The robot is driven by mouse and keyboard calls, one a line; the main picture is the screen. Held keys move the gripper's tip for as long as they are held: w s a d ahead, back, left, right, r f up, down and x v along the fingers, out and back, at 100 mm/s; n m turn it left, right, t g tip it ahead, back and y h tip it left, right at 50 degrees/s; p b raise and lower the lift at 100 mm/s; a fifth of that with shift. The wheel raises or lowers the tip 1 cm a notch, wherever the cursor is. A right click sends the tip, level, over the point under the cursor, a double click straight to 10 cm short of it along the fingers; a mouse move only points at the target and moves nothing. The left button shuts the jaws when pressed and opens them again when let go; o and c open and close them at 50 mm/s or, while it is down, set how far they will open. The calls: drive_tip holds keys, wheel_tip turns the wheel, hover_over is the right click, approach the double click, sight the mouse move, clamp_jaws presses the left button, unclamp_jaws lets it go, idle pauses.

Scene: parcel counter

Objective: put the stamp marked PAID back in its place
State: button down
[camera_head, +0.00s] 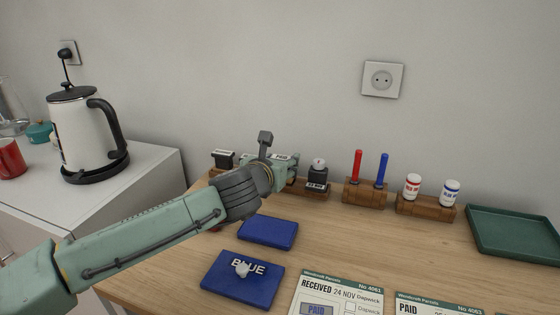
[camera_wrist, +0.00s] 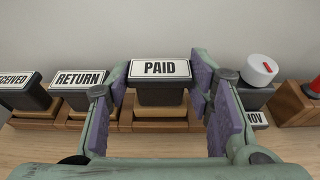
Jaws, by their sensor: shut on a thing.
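The PAID stamp (camera_wrist: 160,70), a dark block with a white label on top, stands upright between the fingers of my gripper (camera_wrist: 162,92) in the wrist view. My gripper is shut on it. Its light brown lower part is over a wooden holder (camera_wrist: 152,126) in the row; I cannot tell whether it rests fully on it. In the head view my gripper (camera_head: 278,172) is at the row by the wall, and my arm hides most of the stamp there.
The RETURN stamp (camera_wrist: 78,80) and RECEIVED stamp (camera_wrist: 18,92) stand close on the left. A date stamp (camera_head: 317,175) stands on the right. Farther right are red and blue sticks (camera_head: 357,166), bottles (camera_head: 412,187) and a green tray (camera_head: 512,232). Blue pads (camera_head: 268,232) and slips (camera_head: 337,292) lie in front.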

drive_tip(key=shift+f, duration=0.5)
drive_tip(key=c, duration=1)
unclamp_jaws()
drive_tip(key=shift+p+v, duration=0.95)
drive_tip(key=shift+v, duration=1.7)
drive_tip(key=shift+o, duration=0.6)
drive_tip(key=o, duration=0.4)
drive_tip(key=shift+o, duration=0.2)
